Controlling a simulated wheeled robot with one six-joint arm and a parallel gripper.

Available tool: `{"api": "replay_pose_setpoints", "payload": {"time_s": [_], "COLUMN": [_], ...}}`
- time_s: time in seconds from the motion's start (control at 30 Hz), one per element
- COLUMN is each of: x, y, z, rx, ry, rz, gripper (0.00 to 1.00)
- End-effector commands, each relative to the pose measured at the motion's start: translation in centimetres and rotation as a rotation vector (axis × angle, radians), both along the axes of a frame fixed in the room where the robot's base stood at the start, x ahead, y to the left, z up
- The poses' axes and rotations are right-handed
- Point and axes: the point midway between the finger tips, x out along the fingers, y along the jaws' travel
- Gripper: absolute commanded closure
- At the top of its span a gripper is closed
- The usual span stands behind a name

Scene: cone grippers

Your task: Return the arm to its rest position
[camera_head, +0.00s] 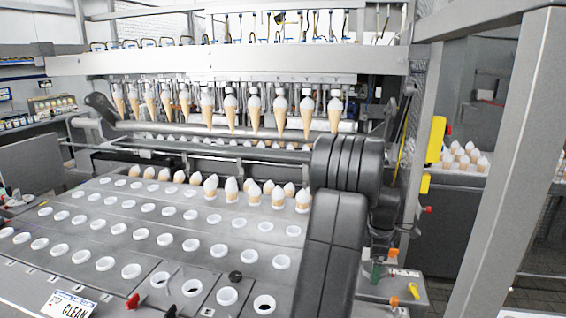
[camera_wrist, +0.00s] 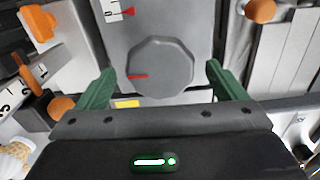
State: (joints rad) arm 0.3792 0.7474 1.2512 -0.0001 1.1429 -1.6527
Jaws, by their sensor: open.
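My gripper (camera_wrist: 160,68) shows in the wrist view with its two green fingers spread wide. Nothing is held between them. A grey octagonal knob (camera_wrist: 160,66) with a red mark lies in the gap between the fingers; I cannot tell how far off it is. In the head view my dark grey arm (camera_head: 335,220) is bent, at the right side of the cone machine. A small green part (camera_head: 376,271) shows beside the arm, near the control panel (camera_head: 400,290). Most of my gripper is hidden behind the arm there.
Ice cream cones (camera_head: 255,110) hang in a row under the machine's upper beam (camera_head: 230,62). The grey plate (camera_head: 100,220) below has many white-rimmed holes, with cones in its back row. A metal post (camera_head: 510,160) stands at the right. Orange knobs (camera_wrist: 60,107) flank the gripper.

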Motion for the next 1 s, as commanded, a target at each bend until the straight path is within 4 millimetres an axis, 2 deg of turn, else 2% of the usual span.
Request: {"api": "replay_pose_setpoints", "payload": {"time_s": [0.03, 1.0], "x": [-0.03, 0.00], "y": [0.01, 0.00], "z": [-0.54, -0.32], "rx": [0.000, 0.000], "ry": [0.001, 0.000], "rz": [-0.014, -0.796], "gripper": [0.09, 0.09]}}
